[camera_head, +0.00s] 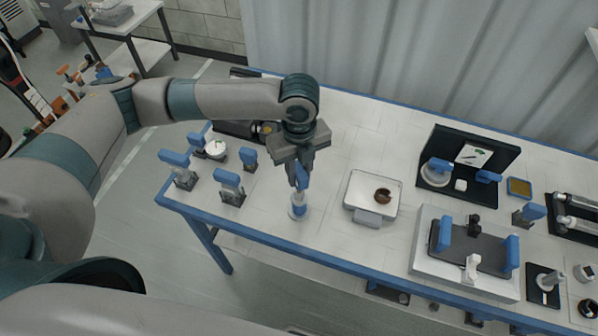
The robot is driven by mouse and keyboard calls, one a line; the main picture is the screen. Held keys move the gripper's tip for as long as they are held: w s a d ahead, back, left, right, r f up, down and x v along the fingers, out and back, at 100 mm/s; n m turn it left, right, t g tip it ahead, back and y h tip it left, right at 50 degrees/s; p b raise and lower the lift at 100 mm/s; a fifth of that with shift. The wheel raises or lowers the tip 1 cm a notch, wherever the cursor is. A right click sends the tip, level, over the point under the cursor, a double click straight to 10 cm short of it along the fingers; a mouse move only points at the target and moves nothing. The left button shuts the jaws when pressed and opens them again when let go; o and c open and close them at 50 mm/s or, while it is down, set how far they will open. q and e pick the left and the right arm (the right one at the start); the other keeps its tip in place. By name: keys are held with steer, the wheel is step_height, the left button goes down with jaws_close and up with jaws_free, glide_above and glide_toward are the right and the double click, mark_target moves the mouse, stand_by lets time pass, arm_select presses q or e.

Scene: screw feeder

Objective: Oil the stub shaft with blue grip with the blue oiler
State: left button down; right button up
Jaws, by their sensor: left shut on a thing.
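My left gripper (299,178) points straight down near the table's front edge and is shut on a slim upright thing (298,200). That thing has a blue upper part, a pale body and a round blue-edged foot, and looks like the blue oiler. It is at or just above the table top; I cannot tell which. Several blue-gripped parts stand to its left, among them one on a dark base (229,184) and one further left (177,165). I cannot tell which blue-gripped part is the stub shaft. My right gripper is out of view.
A white scale (359,184) with a brown round piece (382,196) stands right of the gripper. Further right are a black stand (468,143), a white fixture (425,262) with blue grips, and dark trays. The table's blue front edge (330,257) is close.

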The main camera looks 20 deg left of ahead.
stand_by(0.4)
arm_select(q)
steer(key=shift+r, duration=3.5)
steer(key=shift+f, duration=0.15)
steer(key=shift+s+a+f+n+b, duration=0.2)
steer(key=shift+f+n+b, duration=0.3)
steer(key=shift+n+b, duration=0.55)
steer(key=s+a+f+n+b, duration=0.2)
steer(key=f+n+b, duration=0.2)
steer(key=n, duration=0.8)
steer(key=s+a+f+n+b, duration=0.2)
steer(key=f+n+b, duration=0.3)
steer(key=n+b, duration=0.4)
steer(key=a+n, duration=0.1)
steer(key=n, duration=0.3)
steer(key=shift+a+b, duration=0.25)
steer(key=shift+b, duration=0.05)
steer(key=shift+s, duration=0.1)
